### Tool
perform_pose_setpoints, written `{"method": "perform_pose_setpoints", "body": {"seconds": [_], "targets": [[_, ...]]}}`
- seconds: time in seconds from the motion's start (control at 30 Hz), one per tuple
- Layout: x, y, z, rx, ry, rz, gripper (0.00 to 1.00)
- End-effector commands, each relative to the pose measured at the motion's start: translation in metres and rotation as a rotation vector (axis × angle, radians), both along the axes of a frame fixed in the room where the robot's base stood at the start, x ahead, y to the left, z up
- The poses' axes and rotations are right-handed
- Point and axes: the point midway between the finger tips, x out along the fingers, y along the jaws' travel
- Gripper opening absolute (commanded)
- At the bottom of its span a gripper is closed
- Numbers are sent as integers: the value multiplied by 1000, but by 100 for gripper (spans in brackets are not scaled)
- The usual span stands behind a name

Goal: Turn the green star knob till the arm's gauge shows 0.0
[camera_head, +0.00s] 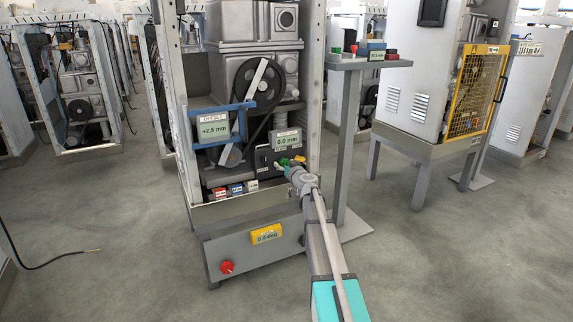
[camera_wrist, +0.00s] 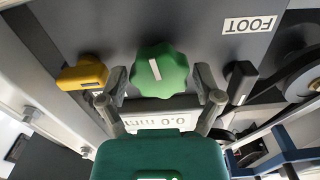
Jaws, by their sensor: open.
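The green star knob (camera_wrist: 160,70), with a white mark on its face, is on a grey panel (camera_wrist: 200,25) in the wrist view. My gripper (camera_wrist: 160,76) is open, with one finger on each side of the knob and small gaps visible. In the head view my gripper (camera_head: 291,166) is at the panel, covering part of the knob (camera_head: 283,162). A display reading "+2.5 mm" (camera_head: 212,128) is on a blue bracket. Another display above the knob reads "0.0 mm" (camera_head: 288,141); it shows upside down and partly hidden in the wrist view (camera_wrist: 160,121).
In the wrist view a yellow knob (camera_wrist: 82,74) stands left of the green knob and a black one (camera_wrist: 241,82) right. A pulley and belt (camera_head: 263,88) are above the panel. A yellow display (camera_head: 267,236) reads about "0.0 deg".

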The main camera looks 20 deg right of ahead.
Motion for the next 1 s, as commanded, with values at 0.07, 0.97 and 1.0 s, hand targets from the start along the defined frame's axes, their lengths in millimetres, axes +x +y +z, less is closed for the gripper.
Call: {"method": "perform_pose_setpoints", "body": {"seconds": [0.07,0.97,1.0], "targets": [[3,0,0,0,0,0,83],[2,-5,0,16,0,-8,23],[2,-5,0,24,0,-8,23]]}}
